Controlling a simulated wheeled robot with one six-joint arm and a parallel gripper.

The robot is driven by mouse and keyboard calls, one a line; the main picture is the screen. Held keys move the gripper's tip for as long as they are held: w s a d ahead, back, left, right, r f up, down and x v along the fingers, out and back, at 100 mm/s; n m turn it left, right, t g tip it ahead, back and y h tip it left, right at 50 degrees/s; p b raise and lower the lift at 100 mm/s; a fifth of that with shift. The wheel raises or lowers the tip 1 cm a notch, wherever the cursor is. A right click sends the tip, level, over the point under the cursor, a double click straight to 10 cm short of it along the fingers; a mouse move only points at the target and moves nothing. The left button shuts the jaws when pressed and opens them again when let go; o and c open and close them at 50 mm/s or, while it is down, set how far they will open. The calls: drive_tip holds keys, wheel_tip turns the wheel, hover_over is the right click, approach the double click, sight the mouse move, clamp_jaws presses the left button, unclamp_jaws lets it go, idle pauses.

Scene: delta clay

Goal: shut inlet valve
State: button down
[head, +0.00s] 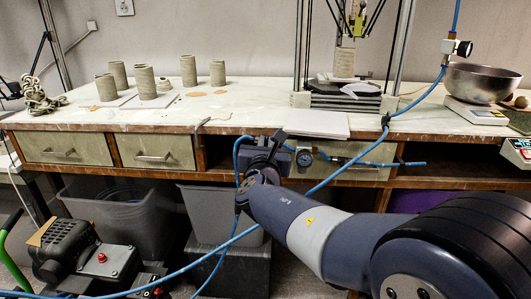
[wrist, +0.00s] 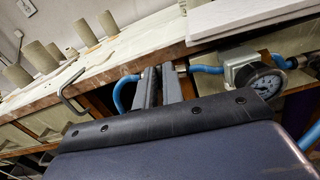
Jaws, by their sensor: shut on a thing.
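My gripper (head: 273,143) is at the bench's front edge, left of the regulator with its round gauge (head: 304,158). In the wrist view my two fingers (wrist: 163,75) are close together on the air line, between the blue hose (wrist: 122,92) on the left and the short blue hose (wrist: 206,69) leading to the regulator (wrist: 240,70). The fingers are shut on the inlet valve there. They hide most of it, so I cannot tell which way its handle points. The gauge dial (wrist: 266,84) is visible, but its reading is too small to tell.
A bent metal hook (wrist: 66,92) sticks out of the bench edge left of my fingers. Clay cylinders (head: 145,82) stand on the bench (head: 240,113). Grey bins (head: 115,215) fill the space below.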

drive_tip(key=shift+m, duration=0.7)
drive_tip(key=c, duration=1.5)
unclamp_jaws()
drive_tip(key=shift+c, duration=0.2)
drive_tip(key=s+p, duration=0.1)
drive_tip(key=s, duration=1)
drive_tip(key=shift+a, duration=0.2)
drive_tip(key=shift+w, duration=0.2)
